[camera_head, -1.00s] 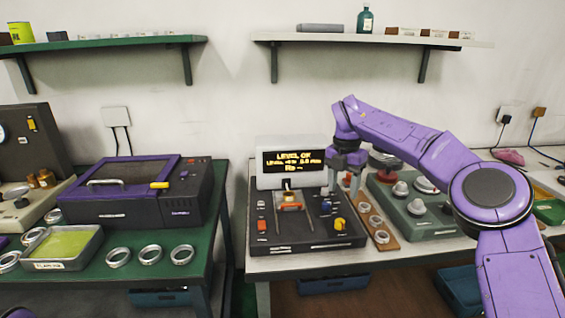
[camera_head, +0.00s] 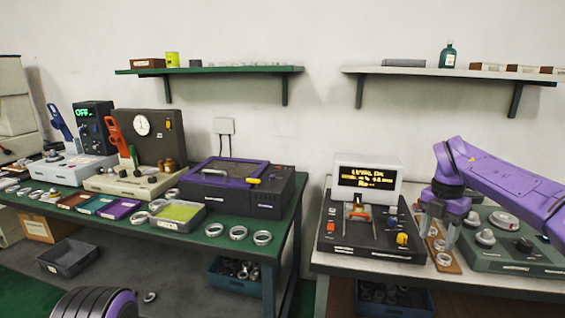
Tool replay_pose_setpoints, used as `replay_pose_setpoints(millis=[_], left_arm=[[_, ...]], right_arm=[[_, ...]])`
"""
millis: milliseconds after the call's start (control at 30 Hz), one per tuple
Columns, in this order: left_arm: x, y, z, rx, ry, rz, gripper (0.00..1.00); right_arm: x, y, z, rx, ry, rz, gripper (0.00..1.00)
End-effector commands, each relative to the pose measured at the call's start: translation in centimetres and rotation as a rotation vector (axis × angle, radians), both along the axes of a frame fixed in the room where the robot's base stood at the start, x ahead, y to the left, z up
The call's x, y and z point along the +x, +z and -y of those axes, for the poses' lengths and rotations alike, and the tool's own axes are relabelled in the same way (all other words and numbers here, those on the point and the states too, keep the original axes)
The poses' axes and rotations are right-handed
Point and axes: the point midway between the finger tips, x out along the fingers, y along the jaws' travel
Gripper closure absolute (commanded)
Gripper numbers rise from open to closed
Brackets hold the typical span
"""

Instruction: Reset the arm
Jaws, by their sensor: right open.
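My right arm (camera_head: 500,190) is purple and comes in from the right edge. Its gripper (camera_head: 438,236) points down with its two fingers apart, and no object shows between them. It hangs by the wooden strip with rings (camera_head: 446,262), between the dark level tester (camera_head: 370,245) and the grey-green fixture box (camera_head: 510,262). The fingers hide part of the strip, and I cannot tell whether they touch it. A black and purple part of my own body (camera_head: 95,303) shows at the bottom left. My left gripper is not in view.
The green bench (camera_head: 205,241) at left holds a purple-lidded box (camera_head: 245,190), a tray (camera_head: 178,214) and several loose rings. Shelves hang above. Bins sit below. Open air lies above the tester.

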Motion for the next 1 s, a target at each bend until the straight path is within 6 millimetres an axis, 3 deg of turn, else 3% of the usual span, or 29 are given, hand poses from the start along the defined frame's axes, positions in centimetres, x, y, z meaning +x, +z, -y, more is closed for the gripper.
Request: replay_pose_setpoints(millis=[367,567,667,767,867,900,1000], left_arm=[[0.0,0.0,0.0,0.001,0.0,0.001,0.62],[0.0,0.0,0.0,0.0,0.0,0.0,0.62],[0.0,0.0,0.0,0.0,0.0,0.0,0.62],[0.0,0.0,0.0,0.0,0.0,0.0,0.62],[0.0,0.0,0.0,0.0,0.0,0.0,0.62],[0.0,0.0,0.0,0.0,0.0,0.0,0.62],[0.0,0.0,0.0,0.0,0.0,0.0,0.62]], right_arm=[[-1.1,-8.1,0.5,-0.331,0.288,-0.152,0.44],[-2.8,-15.6,0.7,-0.633,0.684,-0.325,0.44],[-4.4,-20.2,0.4,-0.795,1.0,-0.445,0.44],[-7.4,-26.0,-0.6,-0.934,1.447,-0.593,0.44],[-12.8,-32.5,-2.5,-0.978,2.003,-0.734,0.44],[-15.5,-34.7,-3.2,-0.958,2.223,-0.773,0.44],[-23.3,-38.8,-4.9,-0.83,2.716,-0.817,0.44]])
